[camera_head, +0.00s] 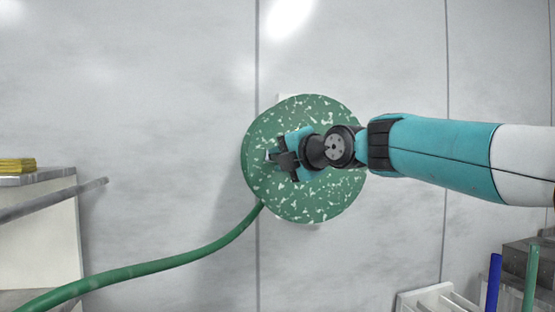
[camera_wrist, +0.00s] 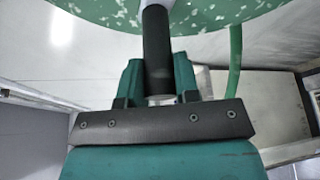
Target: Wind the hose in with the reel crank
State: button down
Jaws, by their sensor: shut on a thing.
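The hose reel, a green speckled disc (camera_head: 315,207), is mounted on the grey wall in the head view. A green hose (camera_head: 170,262) leaves its lower left side and runs down to the bottom left corner. My gripper (camera_head: 275,156) is in front of the disc, left of its centre. In the wrist view my gripper (camera_wrist: 160,85) is shut on a dark cylindrical crank handle (camera_wrist: 157,45), which stands out from the speckled disc (camera_wrist: 215,14). The hose (camera_wrist: 235,62) also hangs at the right there. My wrist hides the disc's middle and the crank's arm.
A shelf unit (camera_head: 50,235) with a yellow stack (camera_head: 17,165) and a grey bar (camera_head: 55,199) stands at the left. A blue rod (camera_head: 493,283), a green rod (camera_head: 531,278) and a white rack (camera_head: 435,300) are at the lower right. The wall around the reel is clear.

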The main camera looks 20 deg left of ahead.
jog(key=c, duration=0.8)
grip_release()
jog(key=shift+c, duration=0.2)
jog(key=b+v, duration=0.5)
jog(key=v, duration=1.2)
jog(key=shift+s+d, duration=0.15)
jog(key=shift+d, duration=0.05)
